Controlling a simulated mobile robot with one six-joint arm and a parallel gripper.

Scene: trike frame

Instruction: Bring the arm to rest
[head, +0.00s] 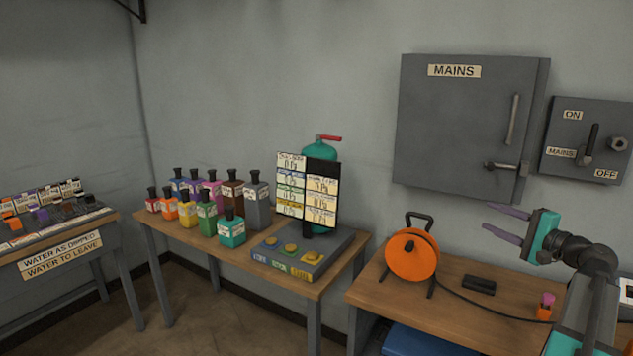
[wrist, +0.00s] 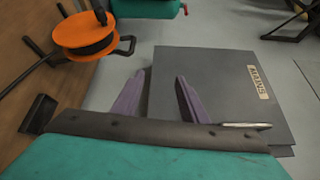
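My gripper (head: 506,223) is at the right in the head view, raised above the right-hand bench and in front of the wall below the MAINS cabinet. Its two purple fingers are spread apart with nothing between them. In the wrist view the fingers (wrist: 160,97) also stand apart and empty, with the grey MAINS cabinet (wrist: 215,75) behind them. My arm reaches up from the lower right corner of the head view, bent at the wrist.
The right bench (head: 460,332) holds an orange cable reel (head: 412,255), a black block (head: 479,285) and a small orange holder (head: 544,312). A mains switch box (head: 587,140) is on the wall. The middle bench (head: 180,236) carries several coloured bottles and a button panel (head: 300,258).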

